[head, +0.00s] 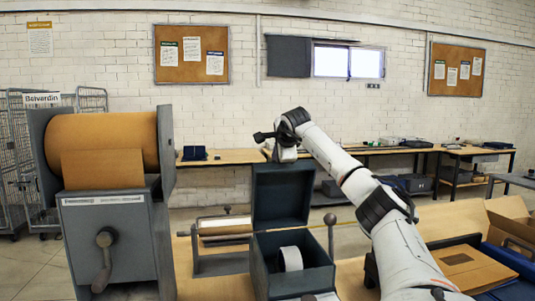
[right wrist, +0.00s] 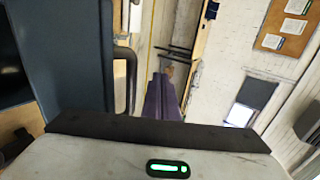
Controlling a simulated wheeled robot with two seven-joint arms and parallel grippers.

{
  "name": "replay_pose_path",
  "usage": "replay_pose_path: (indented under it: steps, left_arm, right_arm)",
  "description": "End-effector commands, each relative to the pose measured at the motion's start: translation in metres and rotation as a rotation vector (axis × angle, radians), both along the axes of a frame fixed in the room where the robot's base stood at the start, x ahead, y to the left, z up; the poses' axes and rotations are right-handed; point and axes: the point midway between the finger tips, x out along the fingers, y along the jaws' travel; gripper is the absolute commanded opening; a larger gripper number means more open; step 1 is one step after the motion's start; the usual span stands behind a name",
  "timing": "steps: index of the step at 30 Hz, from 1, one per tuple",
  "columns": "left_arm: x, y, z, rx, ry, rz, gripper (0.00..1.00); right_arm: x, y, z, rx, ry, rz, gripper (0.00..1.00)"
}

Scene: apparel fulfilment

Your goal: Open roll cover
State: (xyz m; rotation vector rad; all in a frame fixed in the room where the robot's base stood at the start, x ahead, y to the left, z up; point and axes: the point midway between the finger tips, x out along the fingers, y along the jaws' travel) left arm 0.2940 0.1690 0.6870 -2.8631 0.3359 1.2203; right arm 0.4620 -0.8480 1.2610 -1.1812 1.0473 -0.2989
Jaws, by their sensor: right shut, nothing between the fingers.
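The roll cover (head: 283,193) is the dark blue-grey lid of a box (head: 262,272) on the table. It stands raised, upright at the back of the box, and the box is open. A white roll (head: 290,258) sits inside. My right arm reaches across from the lower right. My right gripper (head: 262,137) is at the top of the raised lid, shut and empty. I cannot tell whether it touches the lid. In the right wrist view a dark blue-grey panel (right wrist: 55,50), perhaps the lid, fills the left side. My left gripper is not in view.
A large brown paper roll (head: 100,140) stands in a grey dispenser at the left. A small roller stand (head: 220,232) is left of the box, and a ball-topped lever (head: 330,222) is at its right. A cardboard box (head: 512,220) and blue bin lie at the right.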

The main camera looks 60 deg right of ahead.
Motion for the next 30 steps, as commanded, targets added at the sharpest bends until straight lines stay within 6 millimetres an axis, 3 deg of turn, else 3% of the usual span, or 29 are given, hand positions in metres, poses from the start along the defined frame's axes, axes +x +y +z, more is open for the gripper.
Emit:
replay_pose_path:
  steps: [30]
  left_arm:
    - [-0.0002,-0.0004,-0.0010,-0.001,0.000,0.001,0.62]
  right_arm:
    - [0.0030,0.0021,-0.0001,0.001,0.001,0.004,0.00]
